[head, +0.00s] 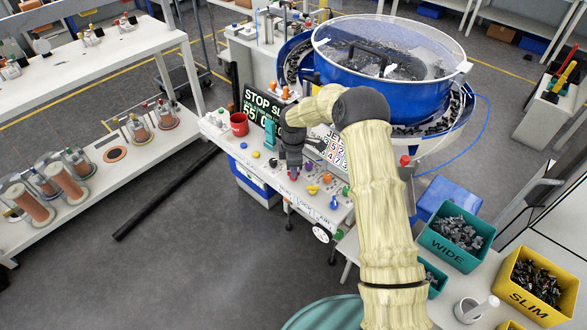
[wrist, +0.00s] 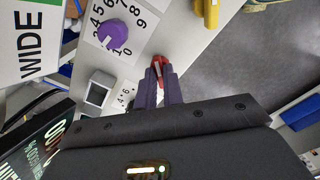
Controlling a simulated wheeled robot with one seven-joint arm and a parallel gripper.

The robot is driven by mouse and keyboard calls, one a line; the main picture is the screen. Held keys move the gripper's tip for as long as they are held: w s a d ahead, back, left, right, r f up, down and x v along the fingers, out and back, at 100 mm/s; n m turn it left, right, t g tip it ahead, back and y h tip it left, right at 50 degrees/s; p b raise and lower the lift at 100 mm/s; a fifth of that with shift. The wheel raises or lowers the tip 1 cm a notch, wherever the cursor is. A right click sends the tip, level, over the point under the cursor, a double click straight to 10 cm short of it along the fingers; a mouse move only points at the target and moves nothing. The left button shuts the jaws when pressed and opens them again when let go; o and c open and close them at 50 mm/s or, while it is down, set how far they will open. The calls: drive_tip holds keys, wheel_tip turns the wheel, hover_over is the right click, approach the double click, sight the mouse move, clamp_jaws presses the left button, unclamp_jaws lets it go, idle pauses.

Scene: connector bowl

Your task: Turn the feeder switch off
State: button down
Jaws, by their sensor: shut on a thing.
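My gripper (head: 293,172) is over the white control panel (head: 262,178) in front of the blue bowl feeder. In the wrist view my gripper (wrist: 160,82) has its dark fingers closed on a small red switch (wrist: 158,63). The fingers cover the switch's lower part, so its exact position cannot be told. No label naming it as the feeder switch is readable. A purple dial knob (wrist: 112,34) on a numbered scale is beside it, and a yellow handle (wrist: 210,12) is farther off.
The blue bowl feeder (head: 385,100) stands behind the panel. A red cup (head: 239,124) and a lit display (head: 262,108) stand on the panel's left. Several other knobs sit close to my gripper. A green WIDE bin (head: 483,248) and yellow SLIM bin (head: 507,277) are at right.

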drive_tip(key=shift+r, duration=0.1)
drive_tip(key=c, duration=1.5)
unclamp_jaws()
wheel_tip(320, 180, up, 17)
drive_tip(key=shift+r+b, duration=0.2)
drive_tip(key=shift+b, duration=1)
drive_tip(key=s+d+m+t, duration=0.1)
drive_tip(key=s+d+m, duration=0.3)
drive_tip(key=s, duration=0.6)
drive_tip(key=s+d+f+m, duration=0.1)
drive_tip(key=s+d+m, duration=0.3)
drive_tip(key=s+m, duration=0.4)
drive_tip(key=s+d+m+t, duration=0.1)
drive_tip(key=s+d+m, duration=0.3)
drive_tip(key=s, duration=0.7)
drive_tip(key=shift+s+d+f+m+t, duration=0.15)
drive_tip(key=shift+s+f+m, duration=0.05)
drive_tip(key=shift+m, duration=0.35)
drive_tip(key=shift+s+d+f+m+t, duration=0.15)
drive_tip(key=shift+m, duration=0.4)
